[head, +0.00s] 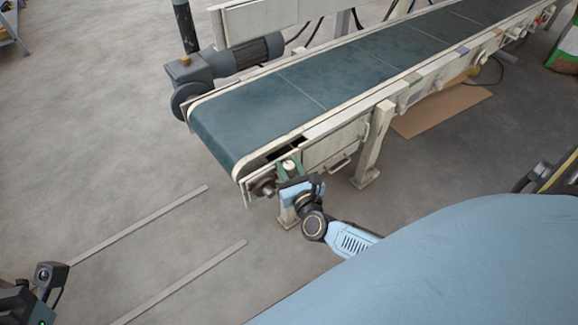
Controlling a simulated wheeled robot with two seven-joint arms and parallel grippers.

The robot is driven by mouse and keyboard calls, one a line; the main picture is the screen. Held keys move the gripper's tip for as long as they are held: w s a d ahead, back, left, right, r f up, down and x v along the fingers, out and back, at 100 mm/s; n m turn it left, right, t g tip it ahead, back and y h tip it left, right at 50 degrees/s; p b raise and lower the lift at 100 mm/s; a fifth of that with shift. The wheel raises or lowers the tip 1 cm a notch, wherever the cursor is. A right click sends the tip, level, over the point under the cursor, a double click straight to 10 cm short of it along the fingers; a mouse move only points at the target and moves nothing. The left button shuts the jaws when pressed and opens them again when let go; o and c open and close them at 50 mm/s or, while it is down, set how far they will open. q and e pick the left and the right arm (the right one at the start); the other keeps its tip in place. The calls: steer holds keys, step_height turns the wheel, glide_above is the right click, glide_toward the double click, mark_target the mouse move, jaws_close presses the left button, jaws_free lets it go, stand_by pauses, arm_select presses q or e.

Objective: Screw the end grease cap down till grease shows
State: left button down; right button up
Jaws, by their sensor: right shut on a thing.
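The conveyor (330,88) has a dark green belt, and its near end roller points toward the lower left. At that end, a small pale cap (288,165) shows at the tips of my right gripper (290,171). The gripper is shut on this cap, beside the conveyor's side frame. My right arm reaches up to it from the lower right. The gripper fingers hide part of the cap, and I cannot make out any grease. My left gripper is not clearly in view; only dark parts of my left arm show at the lower left corner.
A grey motor (245,52) with a gearbox sits on the conveyor's far side. A support leg (374,146) stands right of my right gripper. A brown sheet (440,106) lies under the conveyor. The floor at left is open, with two pale strips (180,282) on it.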

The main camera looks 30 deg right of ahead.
steer(key=m+g+h, duration=0.2)
steer(key=m+h, duration=0.1)
steer(key=h, duration=0.1)
steer(key=m+g+h, duration=0.2)
steer(key=m+h, duration=0.1)
steer(key=h, duration=0.1)
steer(key=shift+a+h, duration=0.2)
steer(key=shift+h, duration=0.2)
steer(key=shift+d+m+g+h, duration=0.1)
steer(key=shift+m+g+h, duration=1.2)
steer(key=shift+g, duration=0.5)
steer(key=shift+m+g+h, duration=1)
steer(key=shift+m+g, duration=0.5)
steer(key=shift+g, duration=0.3)
steer(key=o, duration=1)
steer(key=shift+c, duration=0.2)
